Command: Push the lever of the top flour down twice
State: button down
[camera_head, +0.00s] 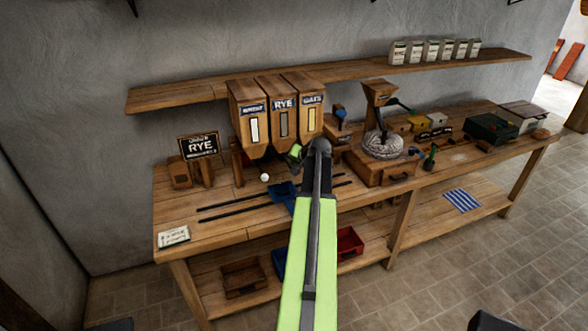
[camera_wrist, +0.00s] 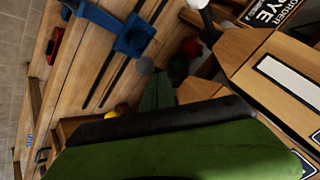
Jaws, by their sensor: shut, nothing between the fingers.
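Three wooden flour dispensers hang at the back of the bench, labelled wheat (camera_head: 253,128), rye (camera_head: 283,122) and oats (camera_head: 308,110). The order board (camera_head: 199,145) reads RYE; part of it shows in the wrist view (camera_wrist: 275,12). A white lever ball (camera_head: 264,177) shows below the wheat dispenser. My gripper (camera_head: 294,153) is shut and empty, in front of the lower rye and oats dispensers. My arm and gripper hide the other levers in the head view.
A blue carrier (camera_head: 283,192) sits on the bench by two dark rails (camera_head: 235,212); it also shows in the wrist view (camera_wrist: 133,36). A mill (camera_head: 382,140) stands to the right. A shelf (camera_head: 175,95) runs above. A paper (camera_head: 173,236) lies at front left.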

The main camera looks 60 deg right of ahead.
jog(key=shift+f+b, duration=2.1)
jog(key=shift+f, duration=0.1)
dwell(1.4)
jog(key=shift+r, duration=0.1)
dwell(0.4)
jog(key=shift+r+p, duration=2.9)
jog(key=shift+p, duration=0.1)
notch_tip(320, 180, up, 5)
jog(key=p, duration=0.5)
